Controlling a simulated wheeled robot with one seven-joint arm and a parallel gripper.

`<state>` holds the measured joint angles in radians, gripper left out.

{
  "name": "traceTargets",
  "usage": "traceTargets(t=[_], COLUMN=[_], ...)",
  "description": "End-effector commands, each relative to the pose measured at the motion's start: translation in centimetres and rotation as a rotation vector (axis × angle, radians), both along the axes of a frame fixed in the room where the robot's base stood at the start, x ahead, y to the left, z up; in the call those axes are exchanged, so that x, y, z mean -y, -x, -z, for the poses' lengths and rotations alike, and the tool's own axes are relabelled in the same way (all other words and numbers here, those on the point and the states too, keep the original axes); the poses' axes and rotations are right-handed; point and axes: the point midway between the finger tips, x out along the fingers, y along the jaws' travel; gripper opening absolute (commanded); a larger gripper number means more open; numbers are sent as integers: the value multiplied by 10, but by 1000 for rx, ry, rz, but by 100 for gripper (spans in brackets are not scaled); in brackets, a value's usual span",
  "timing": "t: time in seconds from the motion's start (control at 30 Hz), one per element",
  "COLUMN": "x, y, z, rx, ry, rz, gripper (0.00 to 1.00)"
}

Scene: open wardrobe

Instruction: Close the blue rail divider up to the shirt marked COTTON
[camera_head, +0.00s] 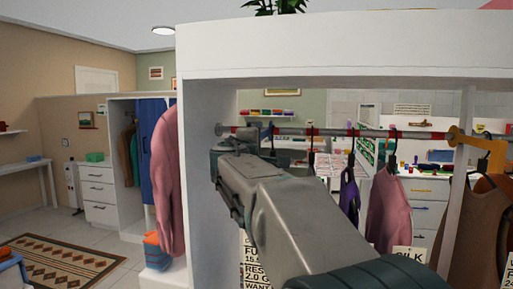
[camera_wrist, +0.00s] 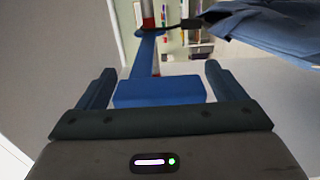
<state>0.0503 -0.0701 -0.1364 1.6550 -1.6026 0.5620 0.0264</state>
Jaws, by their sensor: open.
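The blue rail divider (camera_wrist: 160,92) shows in the wrist view as a blue block with a narrow stem reaching up to the rail (camera_wrist: 148,12). My gripper (camera_wrist: 159,69) is open, with one finger on each side of the block; contact cannot be told. A blue garment (camera_wrist: 268,28) on a dark hanger is just right of the divider; no marking on it shows. In the head view my gripper (camera_head: 232,150) is up at the rail's left end, and my arm hides the divider and nearby garments. No COTTON label is legible.
In the head view, a purple garment (camera_head: 349,193), a pink one (camera_head: 388,208) with a SILK tag (camera_head: 408,255) and a brown one (camera_head: 474,225) hang further right. A yellow-orange piece (camera_head: 482,143) sits on the rail there. The white wardrobe side panel (camera_head: 207,190) stands close left.

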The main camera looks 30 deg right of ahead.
Motion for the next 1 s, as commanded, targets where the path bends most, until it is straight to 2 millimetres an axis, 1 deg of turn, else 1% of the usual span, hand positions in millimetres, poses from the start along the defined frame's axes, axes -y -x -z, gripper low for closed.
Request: traceTargets(t=[0.17, 0.27, 0.5, 0.7, 0.83, 1.0], x=[-9, -20, -58, -83, -91, -95], y=[10, 22, 62, 89, 98, 101], z=[0, 1, 1, 1, 0, 0], rx=[3, 4, 4, 2, 1, -1], ry=[0, -1, 0, -1, 1, 1], rz=[-1, -2, -4, -4, -3, -3], gripper=[90, 90, 90, 90, 90, 90])
